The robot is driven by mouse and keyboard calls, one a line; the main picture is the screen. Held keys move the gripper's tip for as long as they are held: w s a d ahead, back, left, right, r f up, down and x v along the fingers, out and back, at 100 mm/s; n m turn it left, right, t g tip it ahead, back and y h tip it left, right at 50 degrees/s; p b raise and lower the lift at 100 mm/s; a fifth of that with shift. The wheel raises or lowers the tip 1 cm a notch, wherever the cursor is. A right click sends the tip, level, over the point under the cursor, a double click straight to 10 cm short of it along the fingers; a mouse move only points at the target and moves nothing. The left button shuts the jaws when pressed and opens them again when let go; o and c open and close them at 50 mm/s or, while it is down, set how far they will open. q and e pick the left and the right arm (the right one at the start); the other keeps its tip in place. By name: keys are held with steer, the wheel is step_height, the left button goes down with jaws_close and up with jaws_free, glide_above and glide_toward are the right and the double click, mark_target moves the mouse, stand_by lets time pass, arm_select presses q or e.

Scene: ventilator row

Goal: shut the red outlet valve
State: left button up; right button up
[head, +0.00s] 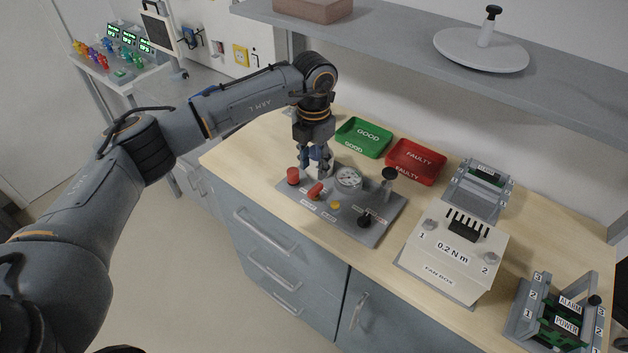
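A grey test panel (340,218) lies on the wooden bench top. On it are a red cylindrical knob (293,176) at the left and a red lever-like handle (315,191) beside it. The labels near them are too small to read, so I cannot tell which is the outlet valve. My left gripper (317,170) points down over the panel's back left part, just behind the red handle and right of the red knob. Its fingertips are small here; I cannot tell whether they are apart or touch anything. My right gripper is out of view.
The panel also carries a round gauge (348,178), a yellow button (335,205), a black knob (365,219) and a black-topped post (388,180). Behind stand a green GOOD tray (377,152) and a red FAULTY tray (432,176). A fan box (448,262) stands right. A shelf (400,40) hangs above.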

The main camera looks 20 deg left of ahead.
mark_target(314, 189)
arm_select(q)
step_height(314, 189, down, 7)
steer(key=shift+f+p, duration=0.2)
steer(key=shift+p, duration=0.6)
jaws_close()
